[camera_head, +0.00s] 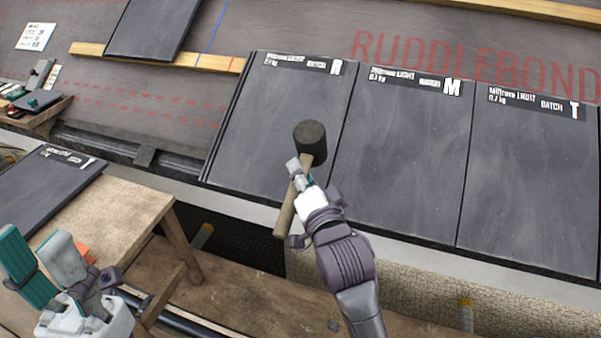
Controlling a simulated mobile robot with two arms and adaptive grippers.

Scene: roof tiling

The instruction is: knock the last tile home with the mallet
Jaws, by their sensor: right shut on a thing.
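My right gripper (304,184) is shut on the wooden handle of the mallet (310,143). The mallet's dark round head is over the tile marked R (268,125); I cannot tell whether it touches the tile. The tile marked M (400,150) and the tile marked T (530,180) lie in the same row to its right. My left gripper (40,262) is open and empty at the lower left, its teal-padded fingers apart, near the wooden bench.
A dark tile (45,180) lies on the wooden bench (130,205) at left. Another tile (150,28) lies higher up across a batten (205,62). A wooden box (40,118) with small items stands at far left. Planks (230,290) run below the eaves.

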